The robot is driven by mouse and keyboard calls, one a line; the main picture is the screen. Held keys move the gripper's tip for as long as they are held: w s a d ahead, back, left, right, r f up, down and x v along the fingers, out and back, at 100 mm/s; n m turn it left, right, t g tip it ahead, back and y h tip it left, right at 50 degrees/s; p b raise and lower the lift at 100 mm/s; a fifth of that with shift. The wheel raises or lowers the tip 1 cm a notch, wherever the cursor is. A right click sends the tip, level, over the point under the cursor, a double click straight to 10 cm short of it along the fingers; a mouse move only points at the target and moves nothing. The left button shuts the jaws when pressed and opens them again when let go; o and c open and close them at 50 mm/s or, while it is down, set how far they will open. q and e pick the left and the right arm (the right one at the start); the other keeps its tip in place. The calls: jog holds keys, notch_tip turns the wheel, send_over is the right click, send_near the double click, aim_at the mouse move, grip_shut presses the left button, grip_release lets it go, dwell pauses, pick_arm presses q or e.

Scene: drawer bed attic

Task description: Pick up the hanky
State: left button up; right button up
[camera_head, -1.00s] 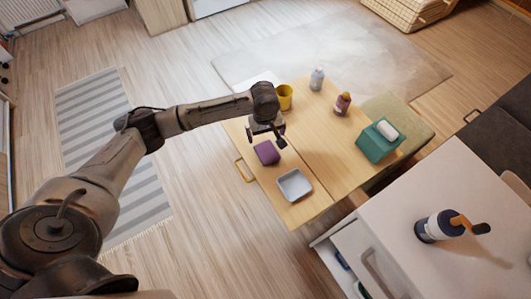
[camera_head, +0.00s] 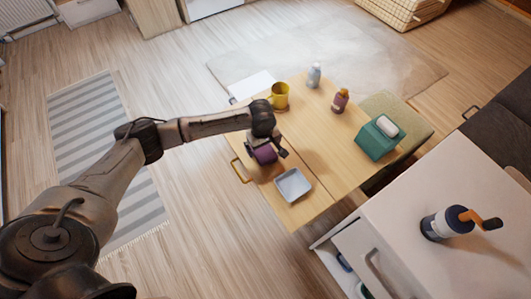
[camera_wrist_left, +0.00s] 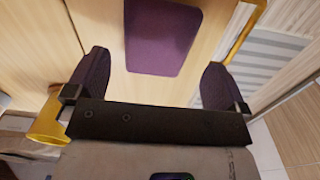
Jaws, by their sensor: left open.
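The hanky (camera_head: 265,155) looks like a small folded purple square lying on the wooden table. In the left wrist view the purple hanky (camera_wrist_left: 162,35) shows flat on the wood, ahead of and between my two fingers. My left gripper (camera_head: 269,151) is low over the hanky and partly hides it in the head view. In the wrist view the left gripper (camera_wrist_left: 156,62) is open, one finger to each side of the cloth, with nothing held. I cannot tell whether the fingertips touch the cloth. My right gripper is not in view.
A grey-white tray (camera_head: 293,185) sits just beside the hanky. A yellow mug (camera_head: 281,95), a grey bottle (camera_head: 314,75), a purplish bottle (camera_head: 340,101) and a green tissue box (camera_head: 376,140) stand on the table (camera_head: 320,130). A brass handle (camera_head: 238,171) juts from its left edge.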

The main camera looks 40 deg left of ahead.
aim_at(264, 151)
pick_arm(q)
notch_tip(264, 151, down, 4)
jog(key=b, duration=0.3)
jog(key=shift+w+f, duration=0.15)
jog(key=shift+f, duration=0.1)
jog(key=shift+d+f, duration=0.1)
jog(key=shift+f, duration=0.25)
jog(key=c, duration=0.8)
